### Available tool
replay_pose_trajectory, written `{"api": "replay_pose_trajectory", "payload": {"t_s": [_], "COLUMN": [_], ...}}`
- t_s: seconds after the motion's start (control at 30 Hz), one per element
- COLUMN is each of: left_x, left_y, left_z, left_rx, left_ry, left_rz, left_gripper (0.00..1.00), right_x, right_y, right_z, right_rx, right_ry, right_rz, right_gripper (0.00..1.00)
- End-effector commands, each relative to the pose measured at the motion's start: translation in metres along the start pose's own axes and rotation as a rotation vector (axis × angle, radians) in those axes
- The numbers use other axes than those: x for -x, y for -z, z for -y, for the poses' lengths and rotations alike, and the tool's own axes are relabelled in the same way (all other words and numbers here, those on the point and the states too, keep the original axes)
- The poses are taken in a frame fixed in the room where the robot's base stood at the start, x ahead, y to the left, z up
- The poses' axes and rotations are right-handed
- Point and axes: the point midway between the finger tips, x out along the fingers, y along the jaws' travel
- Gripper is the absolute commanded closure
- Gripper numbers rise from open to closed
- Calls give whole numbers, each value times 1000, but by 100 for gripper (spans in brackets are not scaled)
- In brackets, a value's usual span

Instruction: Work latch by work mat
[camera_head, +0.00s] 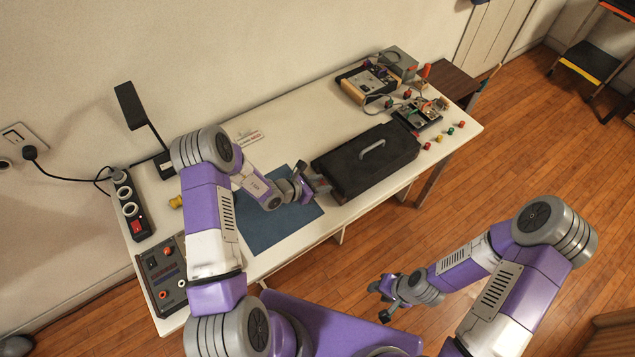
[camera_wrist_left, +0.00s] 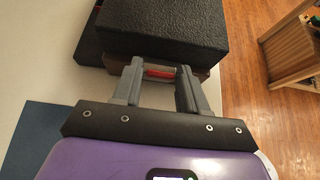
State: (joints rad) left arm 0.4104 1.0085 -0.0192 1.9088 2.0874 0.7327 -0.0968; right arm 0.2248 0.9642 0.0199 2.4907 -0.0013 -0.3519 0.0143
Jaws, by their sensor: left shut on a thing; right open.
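A black case (camera_head: 362,165) with a grey handle (camera_head: 373,149) on its lid lies on the white table, to the right of the blue work mat (camera_head: 262,238). Its lid looks down. In the left wrist view the case (camera_wrist_left: 160,28) is straight ahead and the mat (camera_wrist_left: 33,135) is at the left. My left gripper (camera_head: 317,187) is at the case's left end, low on its side. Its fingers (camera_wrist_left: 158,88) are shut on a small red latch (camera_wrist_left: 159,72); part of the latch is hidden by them. My right gripper (camera_head: 377,300) is open and empty, in front of the table above the floor.
A power strip (camera_head: 128,205), a black lamp (camera_head: 140,120) and a dark panel with sockets (camera_head: 162,278) stand at the table's left. A meter box (camera_head: 368,84), a circuit board (camera_head: 416,113) and small coloured parts are at the right end. A white label (camera_head: 249,138) lies behind the mat.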

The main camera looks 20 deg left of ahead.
Motion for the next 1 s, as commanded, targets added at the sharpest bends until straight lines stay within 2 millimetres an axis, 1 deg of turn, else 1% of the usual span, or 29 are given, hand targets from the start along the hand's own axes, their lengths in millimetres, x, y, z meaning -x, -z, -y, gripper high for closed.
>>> {"api": "replay_pose_trajectory", "payload": {"t_s": [0.03, 0.2, 0.7, 0.73, 0.8, 1.0], "left_x": [0, -2, -3, -3, -3, -3], "left_y": [-3, -4, -4, -4, -4, -4], "left_z": [0, 0, -1, -1, 0, 0], "left_rx": [-2, -2, 0, 0, 0, 0], "left_ry": [0, 0, -1, -1, -1, 0], "left_rz": [-20, -68, -86, -86, -86, -85], "left_gripper": [88, 88, 88, 53, 43, 43], "right_x": [3, 6, 6, 6, 6, 6], "right_y": [0, 0, 0, 0, 0, 0], "right_z": [1, 2, 2, 2, 2, 2], "right_rx": [0, 0, 0, 0, 0, 0], "right_ry": [0, 0, 0, 0, 0, 0], "right_rz": [0, 0, 0, 0, 0, 0], "right_gripper": [57, 57, 57, 57, 57, 57]}}
